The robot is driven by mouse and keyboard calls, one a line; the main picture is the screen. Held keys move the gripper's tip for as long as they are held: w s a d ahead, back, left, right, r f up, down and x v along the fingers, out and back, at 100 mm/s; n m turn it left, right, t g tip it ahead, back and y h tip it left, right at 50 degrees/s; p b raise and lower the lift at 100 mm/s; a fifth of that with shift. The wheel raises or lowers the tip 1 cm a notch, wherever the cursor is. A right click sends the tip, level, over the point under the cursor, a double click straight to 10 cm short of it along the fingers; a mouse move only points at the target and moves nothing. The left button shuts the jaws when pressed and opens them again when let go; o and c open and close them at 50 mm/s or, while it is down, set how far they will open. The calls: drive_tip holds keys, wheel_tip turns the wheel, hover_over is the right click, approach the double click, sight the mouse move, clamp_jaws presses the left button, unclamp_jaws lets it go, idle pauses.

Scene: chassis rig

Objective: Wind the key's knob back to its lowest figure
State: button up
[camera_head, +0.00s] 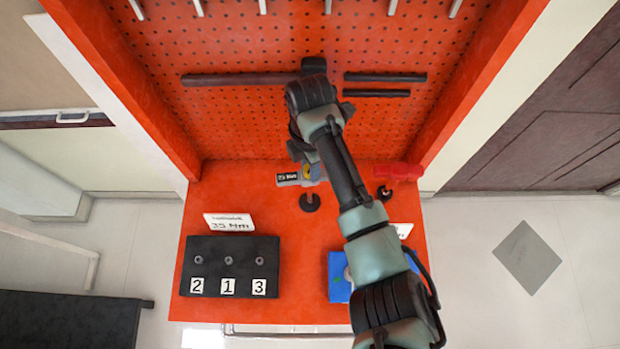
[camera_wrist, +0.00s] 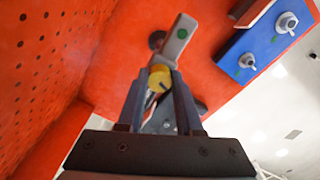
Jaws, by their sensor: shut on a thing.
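The key, a grey wrench-like tool (camera_head: 290,178), sits over a dark round stand (camera_head: 310,203) on the orange bench. Its small display in the head view is too small to read surely. The key's grey body with a green dot (camera_wrist: 181,38) also shows in the wrist view. Its yellow knob (camera_wrist: 160,77) lies between the fingertips of my gripper (camera_wrist: 160,90), which is shut on it. In the head view my gripper is largely hidden behind my arm, beside the key. I cannot read the knob's setting.
A black block (camera_head: 265,270) with several sockets or bolts, marked 2, 1, 3, stands front left, behind it a card (camera_head: 229,222) reading 35 Nm. A blue block (camera_wrist: 262,48) with nuts is front right. A red object (camera_head: 402,171) lies right. Pegboard (camera_head: 250,120) rises behind.

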idle(0.3)
drive_tip(key=n, duration=0.3)
drive_tip(key=shift+n, duration=0.3)
drive_tip(key=o, duration=0.8)
drive_tip(key=shift+n, duration=0.3)
drive_tip(key=shift+o, duration=0.2)
wheel_tip(320, 180, up, 6)
drive_tip(key=p, duration=0.5)
